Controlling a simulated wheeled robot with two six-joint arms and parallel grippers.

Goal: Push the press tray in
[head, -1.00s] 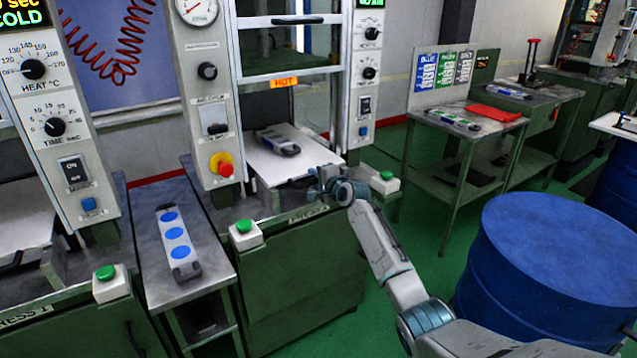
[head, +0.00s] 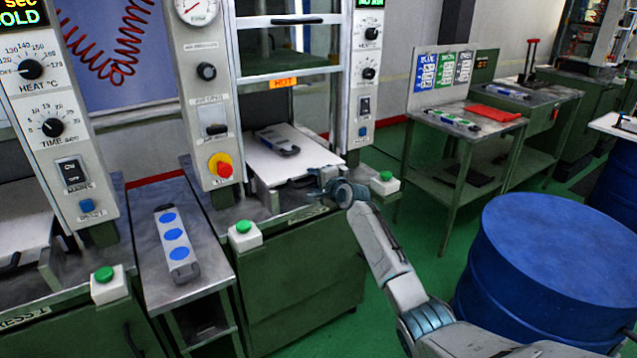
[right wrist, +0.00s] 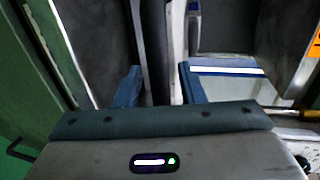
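The press tray (head: 268,170) is a pale flat plate in the opening of the middle press. Its front part sticks out between the press columns toward me. A grey mould (head: 278,141) with a dark handle lies on the tray. My right gripper (head: 318,184) is at the front right corner of the tray, close to its front edge. In the right wrist view, the two blue-grey fingers of the right gripper (right wrist: 160,88) stand apart with nothing clearly held between them. I cannot tell whether the gripper touches the tray. My left gripper is not in view.
Two green buttons (head: 243,227) (head: 385,176) sit on white boxes at the press front. A side table (head: 150,240) at left holds a mould with blue discs (head: 174,236). A blue drum (head: 560,250) stands at right, near my right arm.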

